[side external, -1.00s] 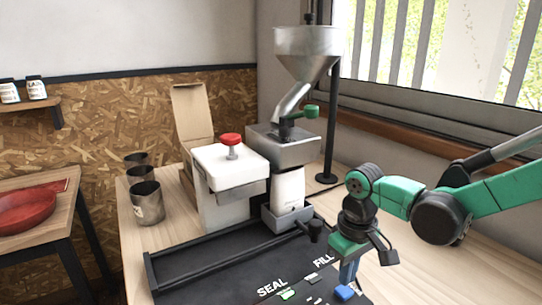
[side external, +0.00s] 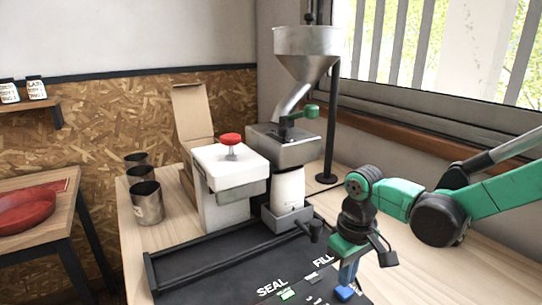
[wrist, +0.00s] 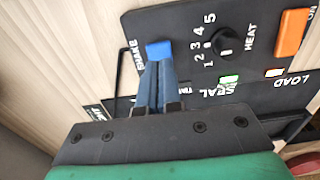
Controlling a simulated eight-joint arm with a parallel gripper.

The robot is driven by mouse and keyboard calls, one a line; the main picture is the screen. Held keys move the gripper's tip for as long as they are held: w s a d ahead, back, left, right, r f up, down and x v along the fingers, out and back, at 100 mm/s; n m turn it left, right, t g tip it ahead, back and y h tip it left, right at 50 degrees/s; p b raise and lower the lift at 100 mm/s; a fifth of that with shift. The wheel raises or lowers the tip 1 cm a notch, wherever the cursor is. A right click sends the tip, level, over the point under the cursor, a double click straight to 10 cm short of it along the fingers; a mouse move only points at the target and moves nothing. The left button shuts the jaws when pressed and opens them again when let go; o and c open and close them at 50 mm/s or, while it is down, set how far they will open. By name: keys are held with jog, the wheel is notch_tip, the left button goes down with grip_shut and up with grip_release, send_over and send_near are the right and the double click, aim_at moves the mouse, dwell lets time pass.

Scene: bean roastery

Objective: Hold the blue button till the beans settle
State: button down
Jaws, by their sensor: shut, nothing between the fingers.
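The blue button (side external: 345,293) is at the front of the dark control panel, beside the word SHAKE in the wrist view (wrist: 158,50). My gripper (side external: 347,283) points down over it with its blue fingers closed together. In the wrist view the fingertips (wrist: 157,64) meet the button's near edge and appear to touch it; how far it is pressed cannot be told. A white bag (side external: 288,188) stands upright in a grey holder under the metal hopper (side external: 306,52). The beans are not visible.
The panel carries a black HEAT dial (wrist: 225,42), an orange switch (wrist: 292,32) and a lit green lamp (wrist: 229,80). A white sealer with a red knob (side external: 230,140) stands left of the bag. Metal cups (side external: 146,203) stand further left.

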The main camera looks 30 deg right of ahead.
jog(key=shift+f, duration=0.15)
jog(key=shift+f, duration=1.05)
dwell(1.9)
jog(key=shift+r, duration=3.05)
jog(key=d+r+t, duration=0.1)
jog(key=t, duration=0.1)
jog(key=d+r+t, duration=0.1)
jog(key=t, duration=0.1)
jog(key=s+d+r+t, duration=0.1)
jog(key=t, duration=0.2)
jog(key=shift+r, duration=0.35)
